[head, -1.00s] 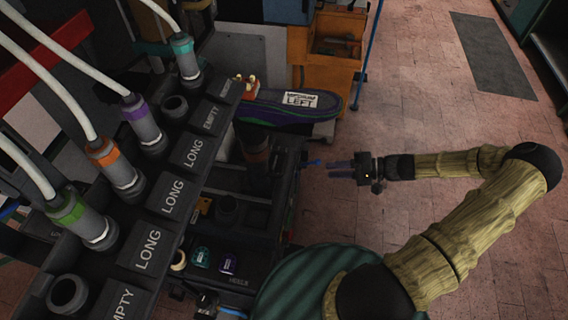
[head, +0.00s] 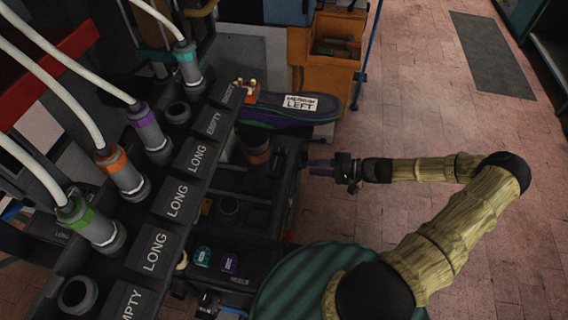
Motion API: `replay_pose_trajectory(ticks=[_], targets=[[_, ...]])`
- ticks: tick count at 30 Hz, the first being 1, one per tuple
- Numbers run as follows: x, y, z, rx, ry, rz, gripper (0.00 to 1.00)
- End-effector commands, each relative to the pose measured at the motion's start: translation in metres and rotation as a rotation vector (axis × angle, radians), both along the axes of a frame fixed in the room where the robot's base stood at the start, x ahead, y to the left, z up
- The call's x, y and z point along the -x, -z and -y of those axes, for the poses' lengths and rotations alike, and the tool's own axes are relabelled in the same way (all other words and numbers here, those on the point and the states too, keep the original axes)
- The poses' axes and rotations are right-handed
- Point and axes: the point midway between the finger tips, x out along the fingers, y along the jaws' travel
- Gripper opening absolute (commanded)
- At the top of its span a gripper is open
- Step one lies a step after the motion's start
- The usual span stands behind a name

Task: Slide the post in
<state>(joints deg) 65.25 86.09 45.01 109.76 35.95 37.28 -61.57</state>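My gripper (head: 318,168) is right of the dark press frame (head: 290,185), its two dark purplish fingers pointing left at the frame's right side. The fingertips are at or very near that side, where a small blue part showed earlier. That part is now mostly hidden by the fingers. I cannot tell whether they touch it or how far they are apart. No part is plainly marked as the post. Inside the frame are a dark round socket (head: 229,209) and a dark cylinder with an orange-brown band (head: 257,150).
A shoe form labelled LEFT (head: 290,107) lies behind the frame. Several hosed cylinders, including a purple one (head: 147,128), stand along the labelled rack (head: 178,200) at left. Green and purple pieces (head: 230,262) lie in the heels tray. The tiled floor (head: 420,110) at right is open.

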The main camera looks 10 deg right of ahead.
Motion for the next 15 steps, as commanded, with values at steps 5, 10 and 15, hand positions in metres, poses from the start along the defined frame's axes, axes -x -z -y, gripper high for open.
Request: replay_pose_trajectory(ticks=[5, 10, 15], targets=[[-0.009, 0.004, -0.031, -0.002, -0.003, -0.001, 0.33], [-0.019, 0.011, -0.059, -0.003, -0.002, -0.002, 0.33], [-0.027, 0.017, -0.085, -0.002, -0.002, -0.002, 0.33]])
